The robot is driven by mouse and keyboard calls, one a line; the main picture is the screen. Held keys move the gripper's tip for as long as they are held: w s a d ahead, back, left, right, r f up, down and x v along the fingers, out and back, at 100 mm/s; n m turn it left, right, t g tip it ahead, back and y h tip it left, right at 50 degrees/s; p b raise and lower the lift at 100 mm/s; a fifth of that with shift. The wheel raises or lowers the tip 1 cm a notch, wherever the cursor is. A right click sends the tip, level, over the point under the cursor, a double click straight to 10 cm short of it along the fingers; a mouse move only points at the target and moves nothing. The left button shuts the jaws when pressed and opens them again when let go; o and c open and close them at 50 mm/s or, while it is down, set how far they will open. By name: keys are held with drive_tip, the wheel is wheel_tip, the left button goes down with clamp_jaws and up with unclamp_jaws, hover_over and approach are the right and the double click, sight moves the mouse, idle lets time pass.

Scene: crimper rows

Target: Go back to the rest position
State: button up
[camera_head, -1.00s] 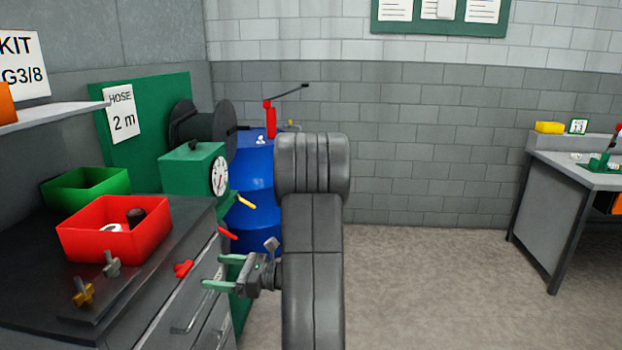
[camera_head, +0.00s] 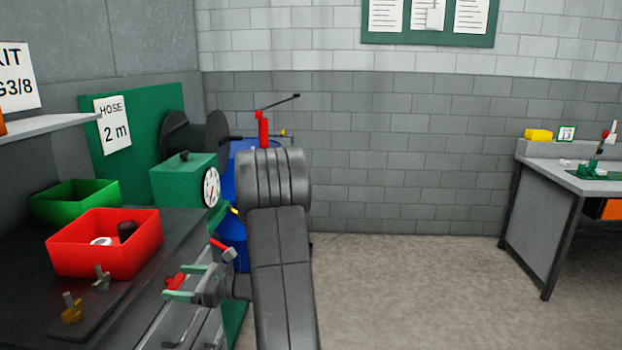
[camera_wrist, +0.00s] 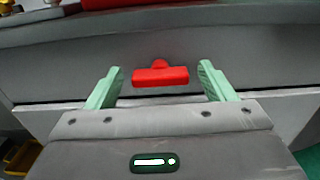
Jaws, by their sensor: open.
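My gripper (camera_head: 187,280) is open, with its two green fingers apart, in front of the grey cabinet beside the workbench top. The same red handle shows in the head view (camera_head: 175,281), partly hidden behind a finger. I cannot tell whether a finger touches it.
On the bench stand a red bin (camera_head: 105,250) with small parts, a green bin (camera_head: 75,203) and a green machine with a dial (camera_head: 183,182). A blue drum (camera_head: 240,170) stands behind my arm. Another workbench (camera_head: 550,210) is at right. Floor (camera_head: 400,290) between is clear.

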drive_tip(key=s+d, duration=0.1)
drive_tip(key=d, duration=1.3)
drive_tip(key=a, duration=0.9)
drive_tip(key=w+a, duration=0.1)
drive_tip(key=a, duration=0.4)
drive_tip(key=shift+a, duration=0.3)
drive_tip(key=p, duration=0.1)
drive_tip(key=m+p, duration=0.1)
drive_tip(key=shift+d+r+m+p, duration=0.25)
drive_tip(key=shift+r+m+p, duration=0.05)
drive_tip(key=m+p, duration=0.3)
drive_tip(key=p, duration=0.1)
drive_tip(key=shift+w+m, duration=0.1)
drive_tip(key=shift+m, duration=0.3)
drive_tip(key=s+d+b, duration=0.2)
drive_tip(key=d, duration=1.1)
drive_tip(key=shift+s+d+f, duration=0.35)
drive_tip(key=shift+d+f, duration=0.05)
drive_tip(key=shift+f, duration=0.05)
drive_tip(key=shift+n, duration=0.3)
